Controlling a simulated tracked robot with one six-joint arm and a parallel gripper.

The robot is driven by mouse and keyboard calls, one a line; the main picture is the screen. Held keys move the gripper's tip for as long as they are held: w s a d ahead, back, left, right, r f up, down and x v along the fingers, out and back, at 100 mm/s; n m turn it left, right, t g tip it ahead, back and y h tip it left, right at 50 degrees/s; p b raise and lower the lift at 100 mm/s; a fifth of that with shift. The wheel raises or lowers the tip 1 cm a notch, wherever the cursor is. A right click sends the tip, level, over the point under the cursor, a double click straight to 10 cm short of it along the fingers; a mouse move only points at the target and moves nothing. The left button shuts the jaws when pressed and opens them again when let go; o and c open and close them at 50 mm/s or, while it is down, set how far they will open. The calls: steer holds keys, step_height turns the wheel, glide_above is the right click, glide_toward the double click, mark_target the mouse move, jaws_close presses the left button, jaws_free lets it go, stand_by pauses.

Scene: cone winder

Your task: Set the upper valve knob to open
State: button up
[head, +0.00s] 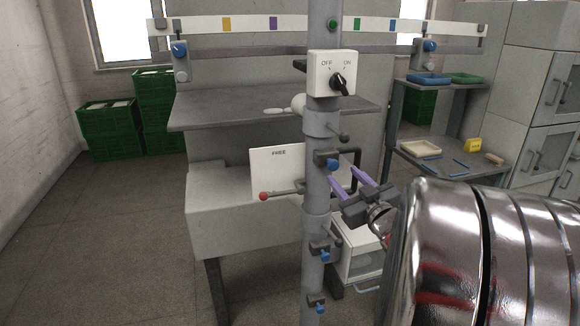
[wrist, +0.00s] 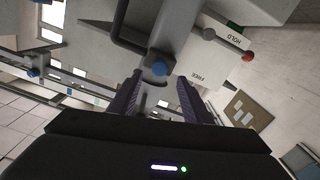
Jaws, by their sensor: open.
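Several blue knobs sit on dark blocks along the grey upright pipe. The uppermost of these, which I take as the upper valve knob (head: 333,164), is on the pipe's right side. In the wrist view a blue knob (wrist: 160,68) lies ahead between my fingertips, with clear space on both sides. My gripper (head: 343,174) is open, its two purple fingers pointing at that knob from the lower right. The fingers (wrist: 160,79) do not appear to touch it. The knob's open or closed setting is too small to read. Two lower knobs (head: 324,254) (head: 319,308) sit below.
A red-balled lever (head: 264,196) sticks out left of the pipe, before a white plate marked FREE (head: 279,172). A white OFF/ON switch box (head: 332,74) is higher on the pipe. A dark bent handle (head: 355,160) stands behind the knob. Shelves (head: 445,160) are at right.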

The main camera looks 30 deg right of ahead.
mark_target(334, 166)
steer(key=x, duration=0.5)
steer(key=shift+w+d, duration=0.15)
steer(key=shift+w, duration=0.15)
steer(key=shift+c, duration=0.4)
jaws_close()
